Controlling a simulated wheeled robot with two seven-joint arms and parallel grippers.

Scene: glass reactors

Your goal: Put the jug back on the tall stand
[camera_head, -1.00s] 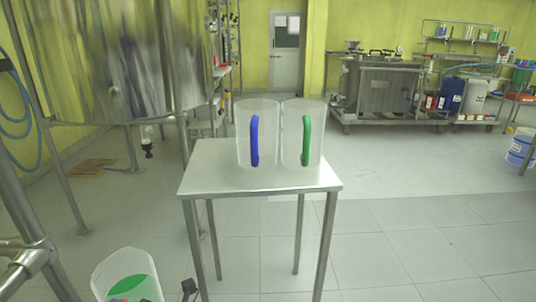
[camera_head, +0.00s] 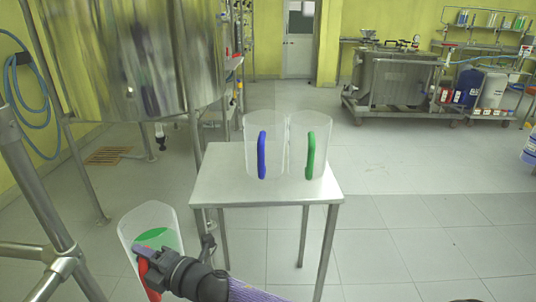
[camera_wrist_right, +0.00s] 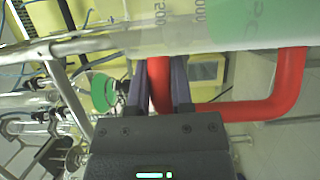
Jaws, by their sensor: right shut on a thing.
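The jug (camera_head: 140,225) is a clear container with a red handle (camera_head: 148,280) and something green inside. It is at the lower left of the head view and looks tilted. My right gripper (camera_head: 146,257) is shut on the red handle. In the right wrist view the fingers (camera_wrist_right: 160,85) are on either side of the red handle (camera_wrist_right: 270,105), with the jug's marked wall (camera_wrist_right: 200,30) beyond. The tall stand (camera_head: 230,188) is a steel table; the jug is in front of it, to its left. My left gripper is out of view.
Two clear jugs, one with a blue handle (camera_head: 262,155) and one with a green handle (camera_head: 310,155), stand side by side on the stand. Bare top shows around them. A steel vessel (camera_head: 130,60) on legs stands at the left. The floor at the right is open.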

